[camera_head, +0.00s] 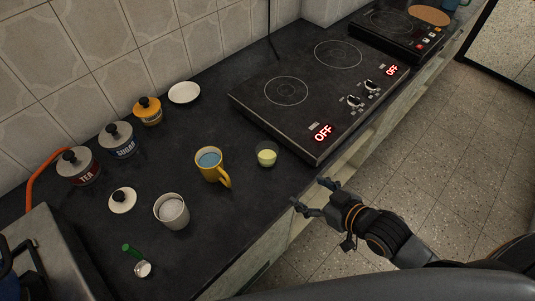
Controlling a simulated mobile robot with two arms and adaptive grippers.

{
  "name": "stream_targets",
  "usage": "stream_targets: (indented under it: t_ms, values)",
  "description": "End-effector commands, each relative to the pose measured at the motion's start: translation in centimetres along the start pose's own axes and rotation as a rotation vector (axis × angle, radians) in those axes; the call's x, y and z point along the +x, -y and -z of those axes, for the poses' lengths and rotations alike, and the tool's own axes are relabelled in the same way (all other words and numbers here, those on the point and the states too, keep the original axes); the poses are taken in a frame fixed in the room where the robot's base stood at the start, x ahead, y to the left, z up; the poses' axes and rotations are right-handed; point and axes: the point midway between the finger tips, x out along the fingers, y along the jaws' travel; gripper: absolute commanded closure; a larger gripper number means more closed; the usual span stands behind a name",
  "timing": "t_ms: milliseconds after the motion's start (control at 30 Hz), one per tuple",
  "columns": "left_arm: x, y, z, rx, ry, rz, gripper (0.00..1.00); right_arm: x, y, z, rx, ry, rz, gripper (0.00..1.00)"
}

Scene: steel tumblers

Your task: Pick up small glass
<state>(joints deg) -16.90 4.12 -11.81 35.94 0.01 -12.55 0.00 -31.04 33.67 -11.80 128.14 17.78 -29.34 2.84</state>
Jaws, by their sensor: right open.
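A small glass (267,154) with pale yellow-green content stands upright on the dark countertop, between the yellow mug and the cooktop's front left corner. My right gripper (311,194) is open and empty, in front of the counter's edge and to the lower right of the glass. Its fingers point toward the counter and are apart from the glass. My left gripper is not in view.
A yellow mug (210,166) stands just left of the glass. A black cooktop (310,95) lies behind and right. A white cup (171,211), a lid (122,200), a green-handled item (135,259), several canisters (119,140) and a white saucer (184,92) stand further left.

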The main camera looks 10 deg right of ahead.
Motion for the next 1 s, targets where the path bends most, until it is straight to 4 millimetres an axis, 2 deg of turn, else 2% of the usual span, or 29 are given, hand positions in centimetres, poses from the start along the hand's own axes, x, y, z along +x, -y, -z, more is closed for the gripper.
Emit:
stream_targets:
  t_ms: [133,333,700,1000]
  values:
    - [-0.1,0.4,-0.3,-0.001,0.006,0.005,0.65,-0.5,0.0,1.9,-0.015,-0.097,0.042,0.23]
    - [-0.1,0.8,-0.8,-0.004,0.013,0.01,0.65,0.0,0.1,3.2,-0.014,-0.155,0.062,0.23]
    - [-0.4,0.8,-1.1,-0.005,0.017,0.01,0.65,6.2,0.4,4.2,-0.012,-0.154,0.062,0.23]
    - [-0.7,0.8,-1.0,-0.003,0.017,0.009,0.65,8.5,0.5,4.8,-0.014,-0.154,0.063,0.23]
